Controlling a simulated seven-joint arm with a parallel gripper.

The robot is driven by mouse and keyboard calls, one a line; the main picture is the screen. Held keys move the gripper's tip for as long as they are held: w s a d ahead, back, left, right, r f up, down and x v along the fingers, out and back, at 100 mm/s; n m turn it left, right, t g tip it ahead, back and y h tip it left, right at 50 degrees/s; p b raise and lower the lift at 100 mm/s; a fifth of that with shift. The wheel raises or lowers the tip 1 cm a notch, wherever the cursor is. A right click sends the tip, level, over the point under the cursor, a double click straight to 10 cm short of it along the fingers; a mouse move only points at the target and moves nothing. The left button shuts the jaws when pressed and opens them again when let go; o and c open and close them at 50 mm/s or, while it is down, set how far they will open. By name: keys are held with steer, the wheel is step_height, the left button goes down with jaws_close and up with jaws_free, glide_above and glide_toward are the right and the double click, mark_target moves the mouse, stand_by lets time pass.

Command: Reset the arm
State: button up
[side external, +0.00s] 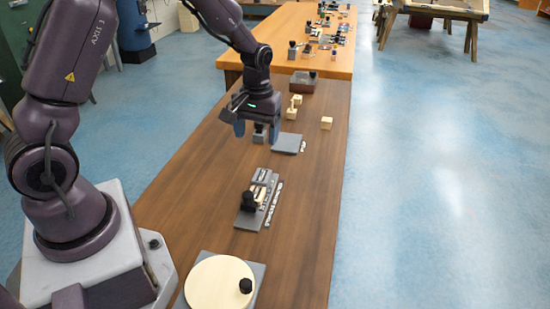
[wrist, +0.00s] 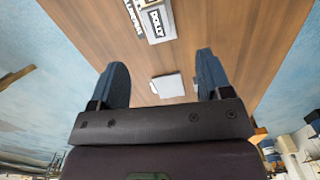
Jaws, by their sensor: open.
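My gripper (side external: 256,130) hangs above the dark wooden table (side external: 190,190), over its middle-far part. Its two dark blue-grey fingers stand wide apart in the wrist view (wrist: 160,85), with nothing between them. In the side view a small grey and black piece (side external: 262,134) stands on the table right by the fingers, partly hidden by them. A flat grey plate (side external: 288,144) lies just right of the gripper. In the wrist view a pale flat plate (wrist: 167,86) shows on the table beyond the gap between the fingers.
A grey board with a black knob (side external: 250,202) lies nearer on the table. A round pale disc (side external: 218,282) on a grey base is at the front. Light wooden blocks (side external: 326,123) and a brown box (side external: 303,84) stand farther back. The table's right side is mostly clear.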

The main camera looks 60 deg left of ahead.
steer(key=s+d+r+m+t, duration=0.3)
steer(key=s+d+r+m, duration=0.1)
steer(key=s+r, duration=0.5)
steer(key=s+d+r+m+t, duration=0.3)
steer(key=s+d+r, duration=0.3)
steer(key=s+r, duration=0.3)
steer(key=shift+d+r+m, duration=0.15)
steer(key=shift+r+m, duration=0.35)
steer(key=shift+r, duration=0.45)
